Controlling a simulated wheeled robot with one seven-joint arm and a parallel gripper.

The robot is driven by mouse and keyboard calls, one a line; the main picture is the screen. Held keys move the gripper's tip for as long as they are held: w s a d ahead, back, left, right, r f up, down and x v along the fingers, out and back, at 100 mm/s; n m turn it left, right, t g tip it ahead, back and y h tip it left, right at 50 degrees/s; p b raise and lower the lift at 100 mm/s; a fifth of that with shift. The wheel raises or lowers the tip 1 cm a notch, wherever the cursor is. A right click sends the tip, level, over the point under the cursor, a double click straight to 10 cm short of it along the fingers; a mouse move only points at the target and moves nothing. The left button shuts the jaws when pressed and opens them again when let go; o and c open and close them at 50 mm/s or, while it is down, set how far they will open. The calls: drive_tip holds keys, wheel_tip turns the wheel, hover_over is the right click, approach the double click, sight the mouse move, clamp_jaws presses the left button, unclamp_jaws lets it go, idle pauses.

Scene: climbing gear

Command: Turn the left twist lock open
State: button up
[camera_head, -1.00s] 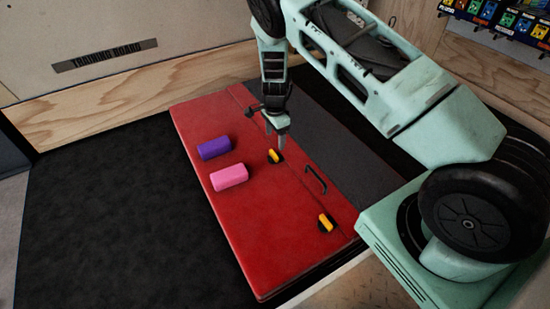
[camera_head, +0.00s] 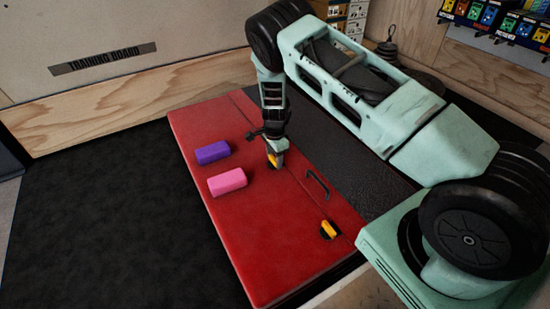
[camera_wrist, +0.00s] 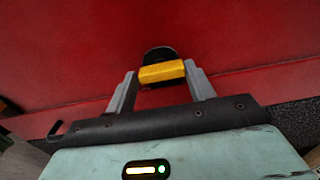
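The left twist lock (camera_head: 272,161) has a yellow handle on a dark round base, set in the top of a red box. In the wrist view its yellow handle (camera_wrist: 162,72) lies crosswise. My gripper (camera_wrist: 162,80) is down at this lock, with its two fingers apart, one beside each end of the handle. I cannot tell whether they touch it. In the head view my gripper (camera_head: 275,155) partly hides the lock. A second twist lock (camera_head: 329,229), also yellow on black, sits nearer the front right and is clear of my gripper.
The red box lid (camera_head: 250,240) has a black handle (camera_head: 318,185) between the locks. A purple block (camera_head: 212,152) and a pink block (camera_head: 227,181) lie on the lid to the left of my gripper. A dark mat (camera_head: 110,220) surrounds the box.

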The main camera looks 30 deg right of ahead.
drive_tip(key=shift+s, duration=0.25)
drive_tip(key=shift+c, duration=1.3)
drive_tip(key=shift+s+a+f, duration=0.1)
drive_tip(key=shift+s+n+p, duration=0.1)
drive_tip(key=shift+n+p, duration=0.2)
drive_tip(key=shift+p, duration=0.1)
drive_tip(key=n+p, duration=0.2)
drive_tip(key=shift+s+n+p, duration=0.1)
drive_tip(key=shift+n+p, duration=0.2)
drive_tip(key=n+p, duration=0.2)
drive_tip(key=n, duration=0.2)
drive_tip(key=shift+n+p, duration=0.3)
drive_tip(key=shift+p, duration=0.1)
drive_tip(key=n+p, duration=0.1)
drive_tip(key=n, duration=0.3)
drive_tip(key=shift+n+p, duration=0.3)
drive_tip(key=shift+p, duration=0.05)
drive_tip(key=n+p, duration=0.1)
drive_tip(key=n, duration=0.4)
drive_tip(key=shift+f, duration=0.1)
drive_tip(key=shift+d+n, duration=0.25)
drive_tip(key=shift+n, duration=0.15)
